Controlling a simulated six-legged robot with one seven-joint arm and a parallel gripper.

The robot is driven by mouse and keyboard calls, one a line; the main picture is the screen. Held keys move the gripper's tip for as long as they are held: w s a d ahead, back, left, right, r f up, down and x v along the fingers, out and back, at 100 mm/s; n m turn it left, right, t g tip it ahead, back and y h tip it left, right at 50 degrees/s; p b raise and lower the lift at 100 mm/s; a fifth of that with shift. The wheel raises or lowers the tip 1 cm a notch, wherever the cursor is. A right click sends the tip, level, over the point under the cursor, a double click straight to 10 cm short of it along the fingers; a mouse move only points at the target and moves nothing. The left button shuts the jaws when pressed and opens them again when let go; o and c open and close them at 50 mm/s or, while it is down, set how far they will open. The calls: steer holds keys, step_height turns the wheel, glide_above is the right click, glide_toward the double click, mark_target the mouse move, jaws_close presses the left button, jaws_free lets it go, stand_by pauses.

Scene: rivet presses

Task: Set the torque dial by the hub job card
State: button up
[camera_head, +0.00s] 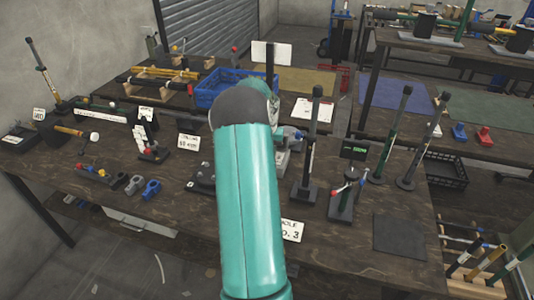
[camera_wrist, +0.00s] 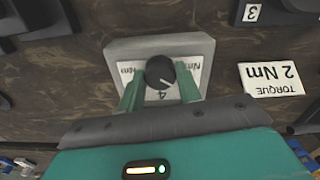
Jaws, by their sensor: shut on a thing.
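The torque dial's black round knob (camera_wrist: 160,71) stands at the centre of the wrist view on a grey block (camera_wrist: 205,48) with a white scale plate. Its short white pointer line slants to the lower right of that picture. A 4 shows just below the knob, and partly covered Nm marks show on both sides. My gripper (camera_wrist: 160,82) has its two green fingers shut on the knob, one on each side. A white card (camera_wrist: 270,79) beside the block reads TORQUE 2 Nm, upside down. In the head view my arm hides the gripper and knob.
Upright tools on stands, such as a tall black-handled one (camera_head: 311,150), rise right of my arm. A blue crate (camera_head: 236,82) lies behind it. A card (camera_head: 291,230) ending in 3 is partly behind my arm. A dark mat (camera_head: 399,238) lies at the bench's front right.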

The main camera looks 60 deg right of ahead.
steer(key=shift+n, duration=0.5)
steer(key=o, duration=1)
steer(key=shift+r, duration=0.1)
step_height(320, 180, up, 14)
stand_by(0.5)
